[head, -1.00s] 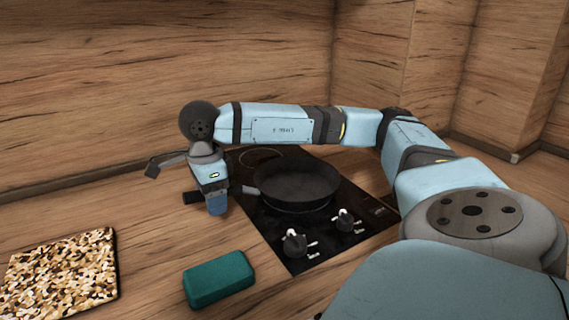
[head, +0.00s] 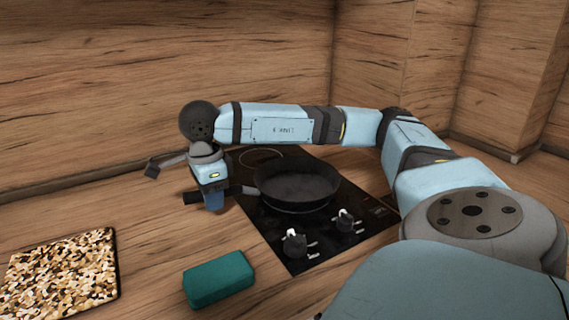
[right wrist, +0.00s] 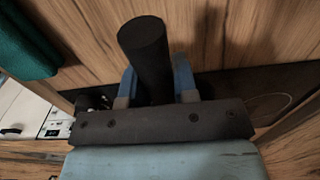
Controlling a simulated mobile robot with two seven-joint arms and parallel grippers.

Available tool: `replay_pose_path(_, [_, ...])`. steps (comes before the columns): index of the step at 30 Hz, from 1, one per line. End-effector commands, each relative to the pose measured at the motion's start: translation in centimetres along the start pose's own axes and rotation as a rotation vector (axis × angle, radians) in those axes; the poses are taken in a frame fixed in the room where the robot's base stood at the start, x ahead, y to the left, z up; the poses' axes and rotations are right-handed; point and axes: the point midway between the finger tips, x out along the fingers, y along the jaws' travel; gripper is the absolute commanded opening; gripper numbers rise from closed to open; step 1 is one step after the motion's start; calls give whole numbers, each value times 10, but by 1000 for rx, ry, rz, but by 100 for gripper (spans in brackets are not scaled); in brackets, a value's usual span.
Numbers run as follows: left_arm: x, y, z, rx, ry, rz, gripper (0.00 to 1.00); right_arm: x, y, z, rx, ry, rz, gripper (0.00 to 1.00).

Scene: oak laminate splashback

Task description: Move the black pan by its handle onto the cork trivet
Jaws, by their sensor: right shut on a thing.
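The black pan (head: 297,188) is over the dark hob, its handle (head: 193,198) pointing left; I cannot tell for sure whether its base touches the glass. My right gripper (head: 214,201) is shut on the handle from above. In the right wrist view the dark round handle (right wrist: 146,45) runs between the blue fingers of the right gripper (right wrist: 155,78). The cork trivet (head: 60,277), a speckled tan and brown square, lies bare on the counter at the front left, well apart from the pan. My left gripper is not in view.
A teal block like a sponge (head: 218,283) lies on the counter between trivet and hob. The black hob (head: 300,252) has two knobs (head: 294,242) at its front. Wooden walls (head: 150,90) stand behind.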

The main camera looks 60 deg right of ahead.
Motion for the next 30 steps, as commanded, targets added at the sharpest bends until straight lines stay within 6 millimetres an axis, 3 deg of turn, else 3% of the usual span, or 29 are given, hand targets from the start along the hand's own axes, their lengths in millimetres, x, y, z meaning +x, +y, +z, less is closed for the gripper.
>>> replay_pose_path(11, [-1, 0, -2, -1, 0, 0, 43, -3, 0, 0, 0, 0, -2, 0])
replay_pose_path(30, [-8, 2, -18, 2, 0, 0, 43, -32, 0, 0, 0, 0, -1, 0])
